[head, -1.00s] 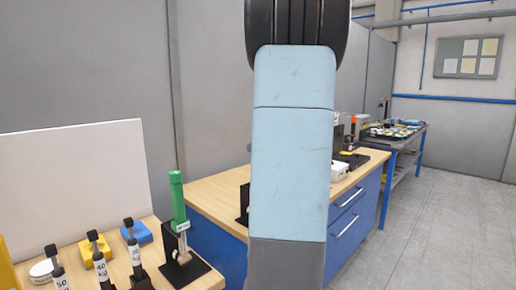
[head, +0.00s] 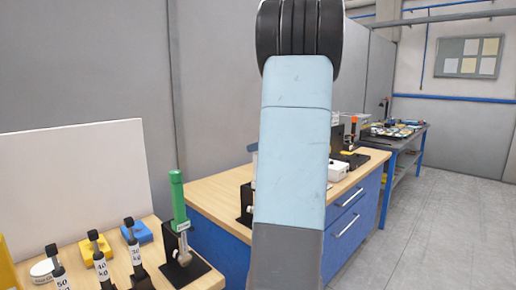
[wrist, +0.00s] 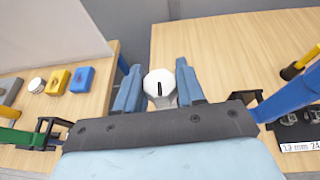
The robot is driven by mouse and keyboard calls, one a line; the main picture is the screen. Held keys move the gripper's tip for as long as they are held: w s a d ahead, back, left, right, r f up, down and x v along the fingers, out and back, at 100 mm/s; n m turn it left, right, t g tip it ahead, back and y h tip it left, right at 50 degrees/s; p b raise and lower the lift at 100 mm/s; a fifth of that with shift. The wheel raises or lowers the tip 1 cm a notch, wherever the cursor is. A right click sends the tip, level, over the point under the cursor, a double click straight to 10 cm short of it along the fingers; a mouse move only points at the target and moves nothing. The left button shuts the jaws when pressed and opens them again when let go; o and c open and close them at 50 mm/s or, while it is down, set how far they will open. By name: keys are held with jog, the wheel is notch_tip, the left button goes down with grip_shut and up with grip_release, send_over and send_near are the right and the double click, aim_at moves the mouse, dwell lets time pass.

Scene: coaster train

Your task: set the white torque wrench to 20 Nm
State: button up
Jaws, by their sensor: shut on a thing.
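In the wrist view, my gripper (wrist: 160,88) is shut on the round white end of the white torque wrench (wrist: 160,78). This end faces the camera and carries a short black line. It sits between the two blue fingers. The rest of the wrench and its scale are hidden, so I cannot read the setting. In the head view, my own arm hides the gripper and the wrench.
A green-handled tool (head: 178,200) stands in a black holder on the near bench. Several black-topped weights and yellow and blue blocks (head: 140,231) are to its left. A wooden-topped blue cabinet (head: 215,192) stands behind.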

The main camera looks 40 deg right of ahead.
dwell(0.4)
jog(key=o, duration=1)
jog(key=shift+c, duration=0.2)
jog(key=shift+s, duration=0.1)
jog(key=v, duration=1.3)
jog(key=shift+s+d+r, duration=0.15)
jog(key=shift+s, duration=0.1)
